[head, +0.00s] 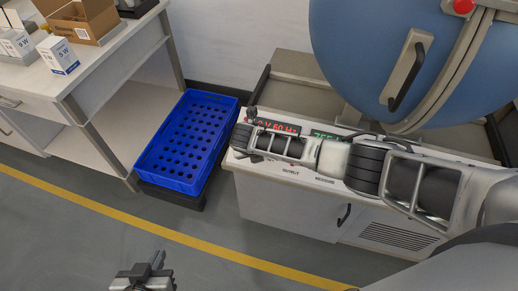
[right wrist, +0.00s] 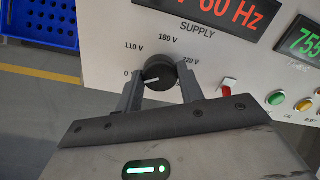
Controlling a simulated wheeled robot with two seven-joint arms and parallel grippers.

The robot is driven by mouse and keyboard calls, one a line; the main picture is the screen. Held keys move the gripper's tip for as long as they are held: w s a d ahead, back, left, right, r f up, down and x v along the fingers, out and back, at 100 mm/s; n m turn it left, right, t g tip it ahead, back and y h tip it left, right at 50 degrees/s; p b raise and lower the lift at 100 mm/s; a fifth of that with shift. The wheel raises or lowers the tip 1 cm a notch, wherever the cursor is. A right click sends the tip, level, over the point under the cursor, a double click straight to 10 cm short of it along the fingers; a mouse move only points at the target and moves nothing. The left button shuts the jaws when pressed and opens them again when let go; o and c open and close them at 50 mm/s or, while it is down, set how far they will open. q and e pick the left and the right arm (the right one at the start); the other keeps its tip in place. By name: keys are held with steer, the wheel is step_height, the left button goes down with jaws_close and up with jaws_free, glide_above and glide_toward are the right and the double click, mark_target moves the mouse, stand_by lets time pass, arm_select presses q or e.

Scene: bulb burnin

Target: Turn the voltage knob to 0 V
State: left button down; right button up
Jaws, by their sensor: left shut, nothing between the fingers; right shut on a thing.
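The black round voltage knob (right wrist: 158,70) shows in the right wrist view, on the white SUPPLY panel (right wrist: 110,50). Its white mark is low on its face and points left, toward the side of the 0 label (right wrist: 126,73); a finger partly covers that label. Labels 110 V, 180 V and 220 V run around it clockwise. My right gripper (right wrist: 158,82) is shut on the knob, one finger at each side. In the head view my right arm covers the knob. My left gripper (head: 142,276) is shut and empty at the bottom, above the floor, away from the panel.
A green display (right wrist: 306,40), a red switch (right wrist: 227,88) and buttons lie right of the knob. A blue crate (head: 190,140) stands left of the test bench.

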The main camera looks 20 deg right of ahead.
steer(key=o, duration=1)
steer(key=v, duration=1.6)
steer(key=shift+f, duration=0.1)
